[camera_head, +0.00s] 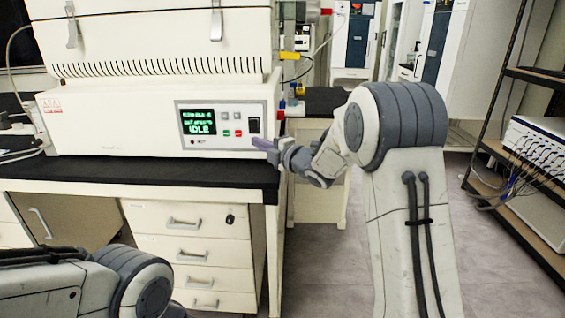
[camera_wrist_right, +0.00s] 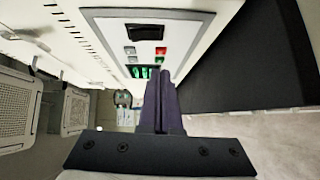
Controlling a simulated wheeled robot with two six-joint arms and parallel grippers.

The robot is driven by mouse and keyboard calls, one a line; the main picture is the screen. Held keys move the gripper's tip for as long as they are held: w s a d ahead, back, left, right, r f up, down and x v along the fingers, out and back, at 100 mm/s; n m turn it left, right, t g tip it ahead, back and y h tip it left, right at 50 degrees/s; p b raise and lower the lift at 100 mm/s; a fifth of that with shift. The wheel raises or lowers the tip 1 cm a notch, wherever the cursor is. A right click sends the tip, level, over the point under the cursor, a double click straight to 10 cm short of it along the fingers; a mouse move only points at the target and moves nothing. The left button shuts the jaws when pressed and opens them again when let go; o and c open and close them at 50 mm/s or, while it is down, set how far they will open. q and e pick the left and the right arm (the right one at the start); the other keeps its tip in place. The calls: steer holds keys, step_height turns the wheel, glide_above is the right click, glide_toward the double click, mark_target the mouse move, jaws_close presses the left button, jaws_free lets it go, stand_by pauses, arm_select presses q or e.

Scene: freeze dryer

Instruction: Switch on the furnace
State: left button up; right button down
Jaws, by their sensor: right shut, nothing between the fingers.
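The furnace (camera_head: 110,125) is a white box on the black bench top, with a control panel (camera_head: 212,142) at its right front. The panel's display (camera_head: 198,122) glows green and its bottom line reads IDLE. A black rocker switch (camera_head: 254,125) sits at the panel's right end; it also shows in the right wrist view (camera_wrist_right: 145,32). My right gripper (camera_head: 262,144) is shut and empty, just below the switch. In the right wrist view, its purple fingertips (camera_wrist_right: 162,74) are together, below the switch in the picture. Contact with the panel cannot be told. My left gripper is out of view.
A green button (camera_head: 226,133) and a red button (camera_head: 238,133) sit left of the switch. The bench edge (camera_head: 240,196) runs below the furnace, above drawers (camera_head: 190,222). A shelf rack (camera_head: 525,190) with a white cabled unit stands at right. Open floor lies between.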

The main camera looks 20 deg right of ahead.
steer(key=v, duration=0.8)
steer(key=shift+s+d+f, duration=0.25)
steer(key=shift+f, duration=0.35)
steer(key=shift+a, duration=0.1)
steer(key=s+a+f+m+g+h, duration=0.5)
steer(key=s+a+f+m+g, duration=0.15)
steer(key=s+a+m, duration=0.4)
steer(key=s+a+f+m+g, duration=0.1)
steer(key=s+f+m+g, duration=0.15)
steer(key=s, duration=0.65)
steer(key=s+a+f+m+g+h, duration=0.1)
steer(key=s+a+g, duration=0.15)
steer(key=s, duration=0.65)
steer(key=s+f+m+g, duration=0.15)
steer(key=s+g, duration=0.25)
steer(key=s, duration=0.5)
step_height(320, 180, up, 24)
steer(key=s+p, duration=0.1)
steer(key=p, duration=2.3)
steer(key=shift+s+f+h, duration=0.2)
steer(key=shift+s+h, duration=0.1)
steer(key=shift+s, duration=0.05)
